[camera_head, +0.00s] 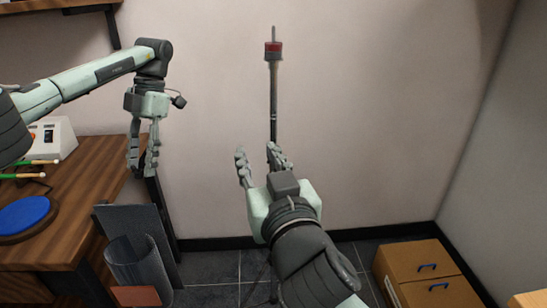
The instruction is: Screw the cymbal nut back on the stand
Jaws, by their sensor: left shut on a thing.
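The cymbal stand (273,103) is a thin dark upright pole in front of the wall. A red and black sleeve (273,50) sits near its top, with a bare thin rod rising above it. No nut shows on that rod. My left gripper (142,172) points down at the left, beside the table's right edge and well away from the stand. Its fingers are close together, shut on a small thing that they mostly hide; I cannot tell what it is. My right gripper (261,158) is open and empty, fingers up, and overlaps the stand's lower pole in view.
A wooden table (90,205) at the left holds a blue round pad (24,214), green sticks (30,162) and a white device (52,137). A grey bin (138,262) stands by it. Cardboard boxes (425,262) sit at the lower right. Space around the stand's top is clear.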

